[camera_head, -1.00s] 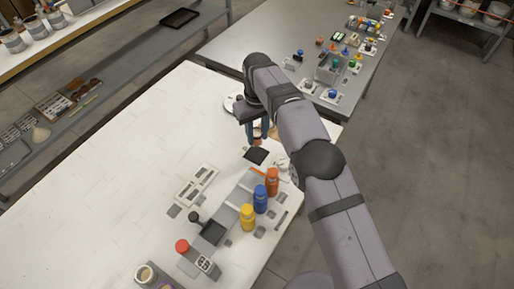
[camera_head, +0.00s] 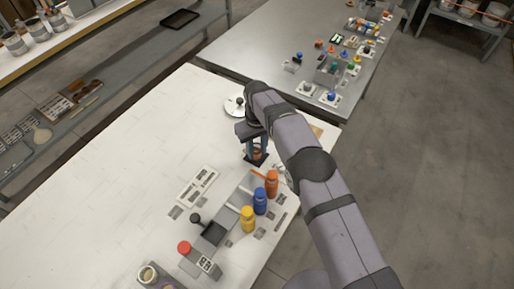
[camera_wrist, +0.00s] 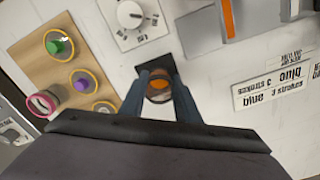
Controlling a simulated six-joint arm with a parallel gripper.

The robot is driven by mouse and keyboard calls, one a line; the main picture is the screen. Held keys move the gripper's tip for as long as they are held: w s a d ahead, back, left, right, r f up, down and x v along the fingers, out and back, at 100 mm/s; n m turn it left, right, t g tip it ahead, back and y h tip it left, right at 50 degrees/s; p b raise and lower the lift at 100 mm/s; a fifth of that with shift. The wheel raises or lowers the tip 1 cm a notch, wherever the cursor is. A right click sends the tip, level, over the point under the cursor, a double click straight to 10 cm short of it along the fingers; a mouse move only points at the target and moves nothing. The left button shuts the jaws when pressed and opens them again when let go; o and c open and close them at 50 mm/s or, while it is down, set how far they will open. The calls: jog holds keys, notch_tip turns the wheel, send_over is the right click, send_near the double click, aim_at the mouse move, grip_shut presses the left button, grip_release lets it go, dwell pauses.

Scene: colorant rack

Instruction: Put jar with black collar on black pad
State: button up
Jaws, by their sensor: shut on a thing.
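My gripper (camera_head: 257,152) is shut on a small jar (camera_wrist: 159,85) with an orange top, seen from above between the two blue-grey fingers in the wrist view. The jar also shows as an orange-brown spot low between the fingers in the head view (camera_head: 257,154). The colour of its collar is not clear. The black pad (camera_wrist: 148,66) is a dark square beneath the jar and fingers. In the head view the pad (camera_head: 249,160) shows around the fingertips. I cannot tell whether the jar touches the pad.
Orange (camera_head: 271,183), blue (camera_head: 260,200) and yellow (camera_head: 247,218) bottles stand in front of the pad. A wooden board (camera_wrist: 62,45) with green and purple pieces lies left in the wrist view, near a white dial (camera_wrist: 130,15). Printed label plates (camera_wrist: 275,87) lie right. The table's left side is clear.

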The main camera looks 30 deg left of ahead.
jog(key=shift+f, duration=0.15)
jog(key=o, duration=1.1)
notch_tip(320, 180, up, 12)
jog(key=shift+r+b, duration=0.15)
jog(key=shift+b, duration=0.75)
